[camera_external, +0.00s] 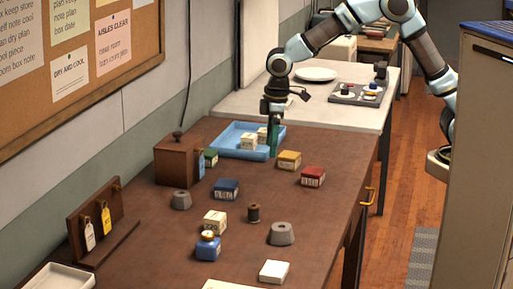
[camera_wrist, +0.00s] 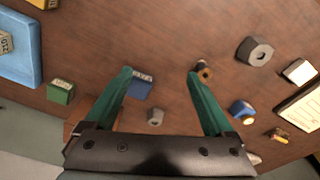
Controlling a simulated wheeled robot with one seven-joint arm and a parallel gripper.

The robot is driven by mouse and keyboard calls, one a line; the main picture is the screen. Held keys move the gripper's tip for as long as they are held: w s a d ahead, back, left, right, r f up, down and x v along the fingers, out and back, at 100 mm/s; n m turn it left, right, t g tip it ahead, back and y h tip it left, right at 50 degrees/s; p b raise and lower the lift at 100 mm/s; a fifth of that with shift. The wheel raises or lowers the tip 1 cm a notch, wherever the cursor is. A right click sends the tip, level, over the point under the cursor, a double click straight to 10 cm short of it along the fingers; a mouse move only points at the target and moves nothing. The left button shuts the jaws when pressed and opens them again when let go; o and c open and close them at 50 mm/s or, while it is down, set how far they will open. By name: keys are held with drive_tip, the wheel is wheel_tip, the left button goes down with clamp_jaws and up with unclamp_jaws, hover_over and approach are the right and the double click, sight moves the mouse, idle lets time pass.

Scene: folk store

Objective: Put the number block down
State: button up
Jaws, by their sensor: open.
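My gripper (camera_external: 272,148) is open and points down at the right end of the blue tray. Its two green fingers stand wide apart in the wrist view (camera_wrist: 160,74), with nothing held between them. Cream number blocks (camera_external: 248,142) sit in the tray (camera_external: 229,132), just left of the fingers. A cream block also shows in the tray at the wrist view's left edge (camera_wrist: 5,43). Other marked blocks stand on the table: green (camera_external: 210,157), yellow (camera_external: 289,160), red (camera_external: 312,176), navy (camera_external: 227,189) and cream (camera_external: 214,222). The fingers partly hide the tray's right side.
A brown box (camera_external: 178,162) stands left of the tray. Grey weights (camera_external: 281,233), a dark spool (camera_external: 253,213), a blue bottle (camera_external: 207,248) and a white block (camera_external: 273,271) are nearer the front. A key rack (camera_external: 97,225) stands at left.

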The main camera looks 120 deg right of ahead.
drive_tip(key=s+a+f+n, duration=0.1)
drive_tip(key=s+a+f, duration=0.1)
drive_tip(key=s+a, duration=0.6)
drive_tip(key=s+a+f+n, duration=0.1)
drive_tip(key=s+a, duration=0.7)
drive_tip(key=a, duration=0.9)
drive_tip(key=shift+s+a+f+n+t, duration=0.15)
drive_tip(key=shift+s+f+n+t, duration=0.2)
drive_tip(key=shift+n, duration=0.25)
drive_tip(key=shift+w, duration=0.1)
idle(4.8)
